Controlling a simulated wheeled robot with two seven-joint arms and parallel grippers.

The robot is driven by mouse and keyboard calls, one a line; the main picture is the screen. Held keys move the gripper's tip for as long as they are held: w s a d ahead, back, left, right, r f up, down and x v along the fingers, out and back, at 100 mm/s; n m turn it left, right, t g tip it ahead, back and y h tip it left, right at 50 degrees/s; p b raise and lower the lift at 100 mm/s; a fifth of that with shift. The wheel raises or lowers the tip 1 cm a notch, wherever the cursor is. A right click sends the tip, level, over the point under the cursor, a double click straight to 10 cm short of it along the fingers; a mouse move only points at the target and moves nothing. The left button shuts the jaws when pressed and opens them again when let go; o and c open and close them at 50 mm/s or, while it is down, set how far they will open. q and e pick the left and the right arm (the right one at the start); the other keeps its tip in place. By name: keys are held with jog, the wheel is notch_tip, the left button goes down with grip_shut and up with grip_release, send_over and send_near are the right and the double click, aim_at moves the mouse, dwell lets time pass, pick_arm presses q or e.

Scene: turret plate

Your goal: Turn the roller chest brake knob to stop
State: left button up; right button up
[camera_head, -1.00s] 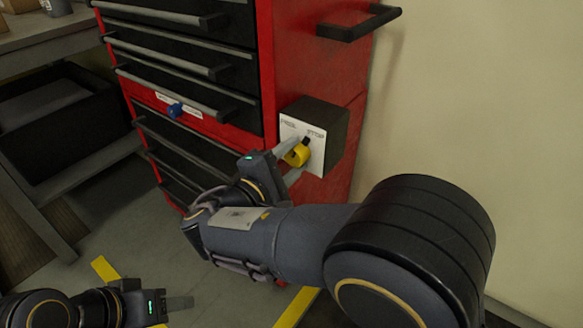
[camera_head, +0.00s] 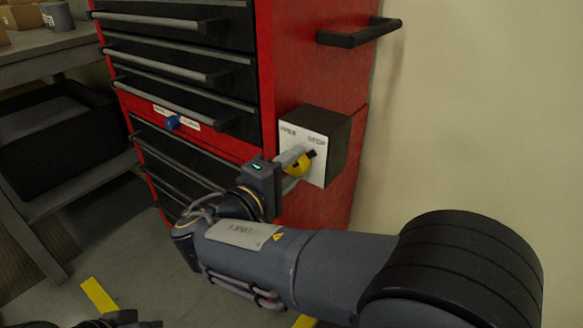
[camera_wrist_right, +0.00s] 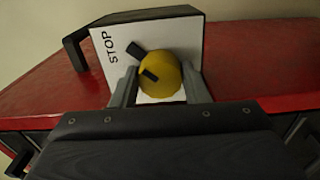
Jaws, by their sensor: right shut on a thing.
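The yellow brake knob (camera_head: 299,166) sits on the white plate of a dark box (camera_head: 333,140) on the red roller chest's (camera_head: 315,80) side. The plate reads STOP at right; the left word is hard to read. A black tab at the knob's edge points up and right, toward STOP. My right gripper (camera_head: 295,162) is shut on the knob. In the right wrist view its fingers (camera_wrist_right: 160,90) lie on either side of the knob (camera_wrist_right: 165,80), with the tab by the STOP word. My left gripper (camera_head: 150,324) barely shows at the bottom edge; its jaws are cut off.
The chest has black drawers with long handles. A blue knob (camera_head: 172,123) with a label sits on its front. A black handle (camera_head: 360,32) juts from the chest's side above the box. A bench (camera_head: 45,42) stands at left, a bare wall at right.

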jog(key=shift+a+r, duration=0.1)
jog(key=shift+r, duration=0.1)
jog(key=o, duration=1)
jog(key=shift+f, duration=0.1)
jog(key=p+v, duration=0.2)
jog(key=v, duration=0.5)
jog(key=shift+s+a, duration=0.25)
jog(key=shift+s+a, duration=0.1)
